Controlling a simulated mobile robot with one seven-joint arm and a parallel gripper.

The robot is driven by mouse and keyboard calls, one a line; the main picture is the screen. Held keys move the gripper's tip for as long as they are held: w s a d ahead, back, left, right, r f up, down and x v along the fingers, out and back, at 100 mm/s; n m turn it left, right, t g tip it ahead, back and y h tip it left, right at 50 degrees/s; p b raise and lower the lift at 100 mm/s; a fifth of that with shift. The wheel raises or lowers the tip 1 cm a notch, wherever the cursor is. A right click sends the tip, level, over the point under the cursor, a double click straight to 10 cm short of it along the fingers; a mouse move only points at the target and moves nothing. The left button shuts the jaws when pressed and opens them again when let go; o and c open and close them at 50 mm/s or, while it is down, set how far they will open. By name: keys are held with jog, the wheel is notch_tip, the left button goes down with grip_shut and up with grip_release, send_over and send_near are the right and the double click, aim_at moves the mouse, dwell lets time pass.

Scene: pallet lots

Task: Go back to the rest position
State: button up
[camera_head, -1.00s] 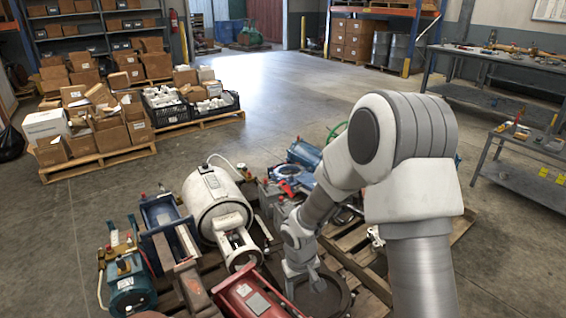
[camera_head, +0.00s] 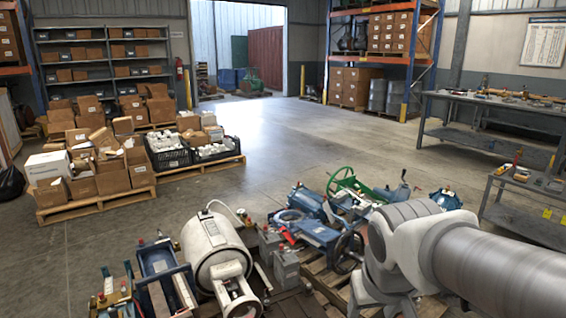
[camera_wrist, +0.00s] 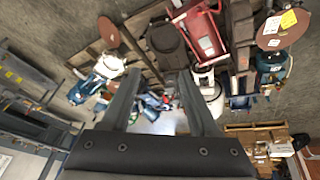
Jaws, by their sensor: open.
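My gripper (camera_wrist: 160,76) shows in the wrist view with its two fingers apart and nothing between them. It hangs above the pallets of machine parts, clear of them as far as I can tell. In the head view my arm reaches in from the lower right, and the gripper itself is out of sight. A white tank (camera_head: 215,250), blue vises and clamps (camera_head: 312,232) and a green handwheel (camera_head: 341,181) rest on the wooden pallets beside my arm. The wrist view also shows a red part (camera_wrist: 200,35) and a dark ring (camera_wrist: 167,40).
Cardboard boxes (camera_head: 112,180) and black crates (camera_head: 168,158) stand on pallets at the left. A workbench (camera_head: 490,100) and a low grey table (camera_head: 525,190) stand at the right. The concrete floor (camera_head: 290,135) between them is open.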

jog(key=s+r+t+y, duration=0.1)
jog(key=s+r, duration=0.2)
jog(key=s, duration=0.3)
notch_tip(320, 180, up, 20)
jog(key=p, duration=1.9)
jog(key=shift+s+f+m, duration=0.25)
jog(key=shift+s+m, duration=0.05)
jog(key=shift+s, duration=0.1)
